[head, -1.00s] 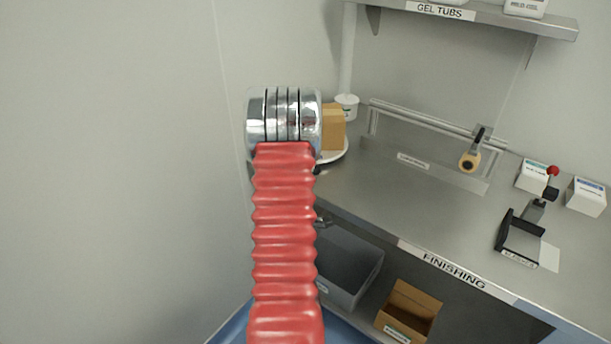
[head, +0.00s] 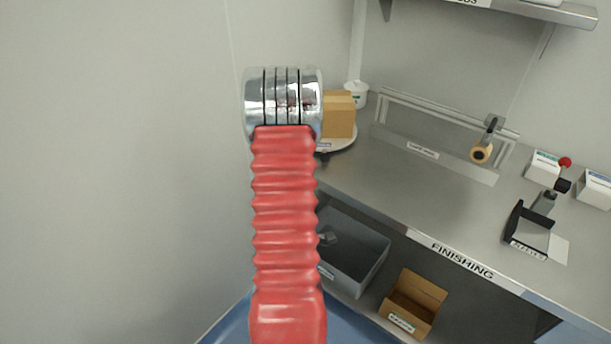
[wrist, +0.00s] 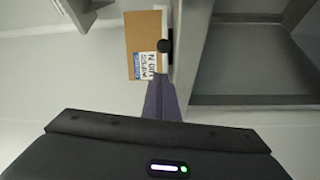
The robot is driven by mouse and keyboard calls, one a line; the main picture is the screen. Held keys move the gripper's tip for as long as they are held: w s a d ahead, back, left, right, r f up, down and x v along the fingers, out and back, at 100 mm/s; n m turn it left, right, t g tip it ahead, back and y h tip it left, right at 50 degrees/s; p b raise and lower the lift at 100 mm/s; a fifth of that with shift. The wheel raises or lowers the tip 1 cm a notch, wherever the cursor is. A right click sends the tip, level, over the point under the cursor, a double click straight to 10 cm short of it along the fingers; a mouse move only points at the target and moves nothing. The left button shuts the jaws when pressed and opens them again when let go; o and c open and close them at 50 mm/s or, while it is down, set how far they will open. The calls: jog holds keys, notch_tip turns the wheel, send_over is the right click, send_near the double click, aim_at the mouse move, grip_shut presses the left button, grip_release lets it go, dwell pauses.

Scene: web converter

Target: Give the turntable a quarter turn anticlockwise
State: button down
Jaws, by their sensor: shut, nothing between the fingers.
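The turntable (head: 342,145) is a pale round disc at the back left end of the steel bench in the head view. A tan box (head: 339,115) stands on it. My red-sleeved arm hides the left part of both. My gripper is hidden in the head view. In the wrist view my gripper (wrist: 164,96) shows as narrow purplish fingers, shut and empty.
A white tub (head: 355,95) stands behind the turntable. A sealer-like rail (head: 437,150), tape roll (head: 481,153) and black stand (head: 530,235) are further right. Below the bench are a grey bin (head: 352,250) and an open carton (head: 412,302). The bench's middle is clear.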

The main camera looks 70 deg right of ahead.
dwell(0.3)
jog(key=w+a+r+t+y, duration=0.35)
jog(key=w+a, duration=0.25)
jog(key=w, duration=0.5)
jog(key=w+a+r+t+y, duration=0.25)
jog(key=w+a+y, duration=0.35)
jog(key=w, duration=0.6)
jog(key=w+a+r+y, duration=0.2)
jog(key=w+a, duration=0.1)
jog(key=a, duration=0.6)
jog(key=s+a+r+g+y, duration=0.1)
jog(key=a+r+y, duration=0.1)
jog(key=a, duration=0.7)
jog(key=a+r+y, duration=0.2)
jog(key=a+r, duration=0.1)
jog(key=a, duration=0.5)
jog(key=s+a+r+g+y, duration=0.3)
jog(key=s+a, duration=0.9)
jog(key=s, duration=0.1)
jog(key=shift+s+a, duration=0.35)
